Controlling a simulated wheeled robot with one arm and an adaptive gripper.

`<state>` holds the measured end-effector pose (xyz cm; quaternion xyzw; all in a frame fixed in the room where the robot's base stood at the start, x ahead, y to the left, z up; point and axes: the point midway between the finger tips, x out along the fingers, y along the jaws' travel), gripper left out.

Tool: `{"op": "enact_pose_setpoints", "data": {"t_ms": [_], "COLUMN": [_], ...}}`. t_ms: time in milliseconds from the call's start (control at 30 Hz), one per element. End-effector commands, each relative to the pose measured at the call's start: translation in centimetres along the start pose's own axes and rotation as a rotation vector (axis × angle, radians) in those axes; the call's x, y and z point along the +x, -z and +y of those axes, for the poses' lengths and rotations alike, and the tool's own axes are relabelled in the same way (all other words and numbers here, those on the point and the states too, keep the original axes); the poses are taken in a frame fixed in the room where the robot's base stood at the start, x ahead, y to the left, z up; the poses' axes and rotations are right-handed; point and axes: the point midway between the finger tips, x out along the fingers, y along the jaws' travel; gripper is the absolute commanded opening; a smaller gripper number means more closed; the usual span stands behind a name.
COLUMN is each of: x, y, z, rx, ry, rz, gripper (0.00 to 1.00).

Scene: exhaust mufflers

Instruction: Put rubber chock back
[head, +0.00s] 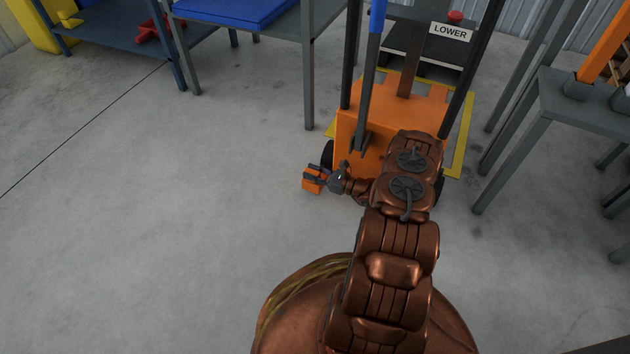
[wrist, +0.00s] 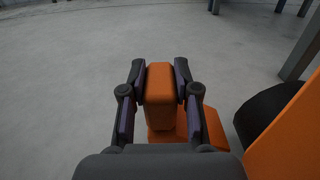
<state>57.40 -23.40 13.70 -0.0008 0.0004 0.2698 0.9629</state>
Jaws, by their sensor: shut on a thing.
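The rubber chock (head: 312,182) is a small orange block. In the head view it is at my gripper (head: 322,175), to the left of the orange lift cart (head: 377,128). In the wrist view the upright part of the chock (wrist: 159,95) sits between the two fingers of my gripper (wrist: 159,80), which is shut on it. A lower orange foot of the chock reaches to the right, beside the cart's dark wheel (wrist: 262,117). I cannot tell whether the chock touches the floor.
The cart has a blue handle (head: 375,45), dark posts and a "LOWER" sign (head: 451,32). It stands within yellow floor marking (head: 466,135). A grey table (head: 575,105) stands at right; a table with a blue top (head: 235,10) stands at the back. The floor to the left is clear.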

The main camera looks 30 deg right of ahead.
Motion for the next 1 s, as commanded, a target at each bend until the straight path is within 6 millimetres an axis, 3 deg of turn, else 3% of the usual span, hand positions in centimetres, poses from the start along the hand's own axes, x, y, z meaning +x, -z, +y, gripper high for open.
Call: {"op": "enact_pose_setpoints", "data": {"t_ms": [133, 400, 800, 833, 1000], "x": [-0.8, -0.8, -0.7, -0.7, -0.7], "y": [0.2, 3.6, 3.8, 3.8, 3.8], "z": [-0.4, -0.4, -0.3, -0.3, -0.4], "rx": [-0.001, 0.001, 0.001, 0.002, 0.001], "ry": [0.003, 0.002, 0.001, 0.001, 0.001], "rz": [-0.001, -0.001, -0.001, -0.001, -0.001], "gripper": [0.0, 0.0, 0.0, 0.31, 0.49]}}
